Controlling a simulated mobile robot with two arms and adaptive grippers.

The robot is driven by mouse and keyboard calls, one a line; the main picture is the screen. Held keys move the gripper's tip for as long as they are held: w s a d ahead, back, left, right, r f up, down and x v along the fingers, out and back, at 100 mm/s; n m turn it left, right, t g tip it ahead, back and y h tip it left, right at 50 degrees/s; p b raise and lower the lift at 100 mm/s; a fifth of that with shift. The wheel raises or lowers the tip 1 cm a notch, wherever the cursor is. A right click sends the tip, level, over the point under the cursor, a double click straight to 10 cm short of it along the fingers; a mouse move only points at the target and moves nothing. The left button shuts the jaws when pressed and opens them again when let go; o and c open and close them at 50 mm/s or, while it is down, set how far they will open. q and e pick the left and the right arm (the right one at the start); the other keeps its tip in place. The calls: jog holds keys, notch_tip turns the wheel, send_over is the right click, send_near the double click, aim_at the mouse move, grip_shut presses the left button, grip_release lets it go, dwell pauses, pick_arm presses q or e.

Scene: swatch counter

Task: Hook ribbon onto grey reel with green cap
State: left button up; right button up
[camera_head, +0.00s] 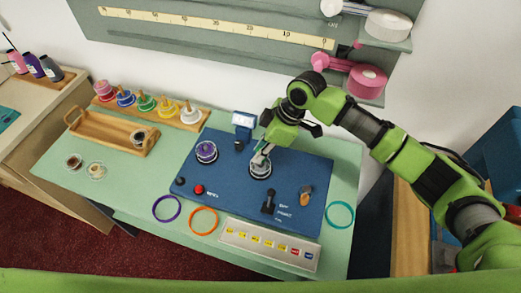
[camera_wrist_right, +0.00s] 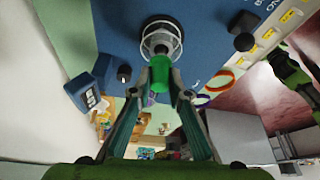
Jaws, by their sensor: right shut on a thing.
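The grey reel (camera_head: 260,170) stands on the blue board, right of the middle. In the right wrist view the grey reel (camera_wrist_right: 152,44) shows as a round, pale-rimmed piece. My right gripper (camera_head: 259,156) reaches down over it. In the right wrist view its fingers (camera_wrist_right: 160,88) are closed on a green cylinder (camera_wrist_right: 160,66), which looks like the green cap, right at the reel. I cannot tell whether the cap touches the reel. I cannot make out a ribbon on the reel. My left gripper is not in view.
The blue board (camera_head: 235,190) also carries a purple spool (camera_head: 206,151), a red button (camera_head: 198,189) and a black lever (camera_head: 269,202). Purple (camera_head: 166,208), orange (camera_head: 203,221) and teal (camera_head: 340,214) rings lie near the front. A wooden tray (camera_head: 85,131) and several coloured spools stand left.

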jog(key=shift+f, duration=0.25)
jog(key=shift+f+b, duration=0.5)
jog(key=shift+f, duration=0.5)
jog(key=o, duration=0.8)
jog(key=shift+r, duration=0.1)
notch_tip(320, 180, up, 7)
jog(key=p, duration=0.7)
